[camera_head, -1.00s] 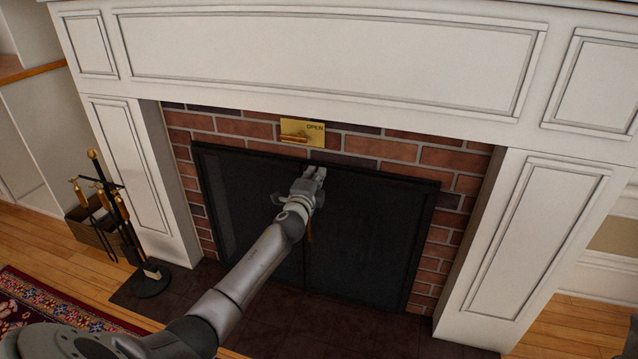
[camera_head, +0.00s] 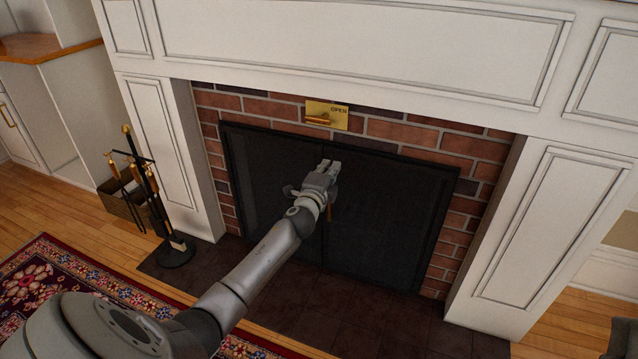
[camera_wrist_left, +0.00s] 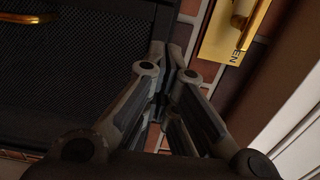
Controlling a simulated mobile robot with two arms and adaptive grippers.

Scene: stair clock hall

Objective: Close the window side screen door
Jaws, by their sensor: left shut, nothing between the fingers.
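The fireplace screen has two dark mesh doors, a left door (camera_head: 262,185) and a right door (camera_head: 390,215), meeting at a middle seam. Both look about flush with the black frame; a small gap cannot be ruled out. I cannot tell which is the window side. My left gripper (camera_head: 330,164) is shut and empty, in front of the upper middle of the screen, hiding part of the seam. A brass handle (camera_head: 329,213) shows just below it. In the left wrist view, the closed fingers (camera_wrist_left: 172,62) are near a mesh door (camera_wrist_left: 85,70) with a brass handle (camera_wrist_left: 30,18); contact is unclear.
A brass plate marked OPEN with a lever (camera_head: 327,115) is on the brick above the screen. A fireplace tool stand (camera_head: 150,195) stands left of the white surround. A dark tile hearth (camera_head: 375,325) and a patterned rug (camera_head: 60,280) lie in front.

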